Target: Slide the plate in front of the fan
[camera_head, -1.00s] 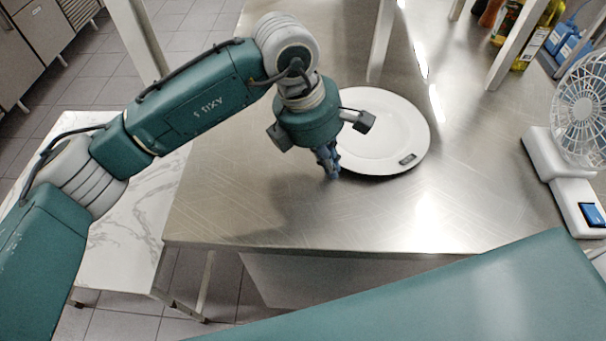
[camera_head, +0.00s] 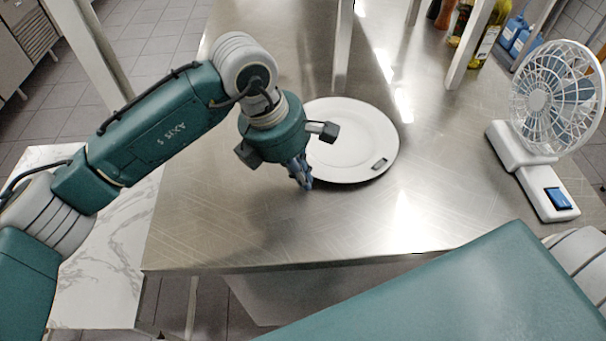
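The white round plate (camera_head: 352,138) lies flat on the steel table, with a small dark rectangular mark near its front right rim. My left gripper (camera_head: 303,184) points down at the plate's left front edge. Its fingertips look close together, but whether they are shut or touch the rim is unclear. The gripper body hides part of the plate's left edge. The white fan (camera_head: 545,105) stands at the right of the table, on a white base with a blue switch. My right gripper is out of view; only my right arm crosses the lower right.
The steel table (camera_head: 400,220) is bare between the plate and the fan. Table-shelf posts (camera_head: 343,45) stand behind the plate. Bottles (camera_head: 487,35) and blue containers (camera_head: 520,38) stand at the back right. A marble-topped surface (camera_head: 105,260) is at the left.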

